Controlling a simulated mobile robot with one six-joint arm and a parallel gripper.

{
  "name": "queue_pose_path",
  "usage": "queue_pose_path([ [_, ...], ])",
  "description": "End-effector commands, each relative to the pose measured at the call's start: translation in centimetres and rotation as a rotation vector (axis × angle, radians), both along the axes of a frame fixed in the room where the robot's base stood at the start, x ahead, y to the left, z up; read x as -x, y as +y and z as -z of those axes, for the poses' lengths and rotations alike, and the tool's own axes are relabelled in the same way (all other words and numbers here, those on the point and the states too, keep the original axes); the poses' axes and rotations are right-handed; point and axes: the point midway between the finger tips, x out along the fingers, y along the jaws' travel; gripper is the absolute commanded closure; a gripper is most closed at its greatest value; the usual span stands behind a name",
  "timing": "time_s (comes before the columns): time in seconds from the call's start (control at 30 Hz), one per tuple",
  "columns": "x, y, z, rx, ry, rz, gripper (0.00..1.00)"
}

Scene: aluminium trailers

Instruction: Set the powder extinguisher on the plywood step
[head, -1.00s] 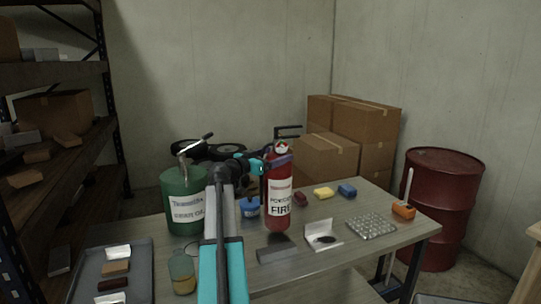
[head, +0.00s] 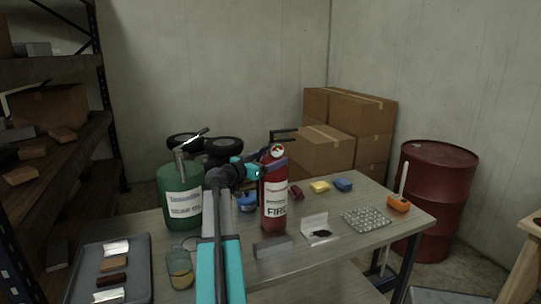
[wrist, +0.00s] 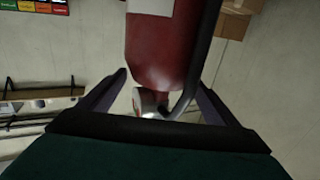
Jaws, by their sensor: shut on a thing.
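The red powder extinguisher (head: 275,205), with a white label and a gauge at its top, stands upright over the middle of the workbench. My gripper (head: 272,162) is shut on it near its top. The wrist view shows the red body (wrist: 165,50) and its neck between the two fingers of my gripper (wrist: 162,88). I cannot tell whether its base touches the bench or hangs just above it. A light wooden piece (head: 524,262), cut off at the right edge, may be the plywood step; its top is mostly out of view.
The workbench (head: 335,250) holds a green canister (head: 181,198), a grey block (head: 272,247), a white card (head: 315,226), an egg-tray-like pad (head: 366,219), an orange box (head: 398,204) and a grey tray (head: 82,268). A red drum (head: 437,200) stands right of the bench, cartons (head: 350,120) behind.

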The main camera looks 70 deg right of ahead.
Motion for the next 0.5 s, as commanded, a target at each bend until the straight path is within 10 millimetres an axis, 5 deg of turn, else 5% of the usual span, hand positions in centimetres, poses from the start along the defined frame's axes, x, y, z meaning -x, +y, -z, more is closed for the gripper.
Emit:
queue_pose_path([
  [0.3,0.0,0.0,-0.5,0.008,0.01,0.0,0.79],
  [0.33,0.0,0.0,0.4,-0.004,0.0,0.001,0.13],
  [0.4,0.0,0.0,0.4,-0.004,0.0,0.001,0.01],
  [0.5,0.0,0.0,0.4,-0.003,0.0,0.001,0.0],
])
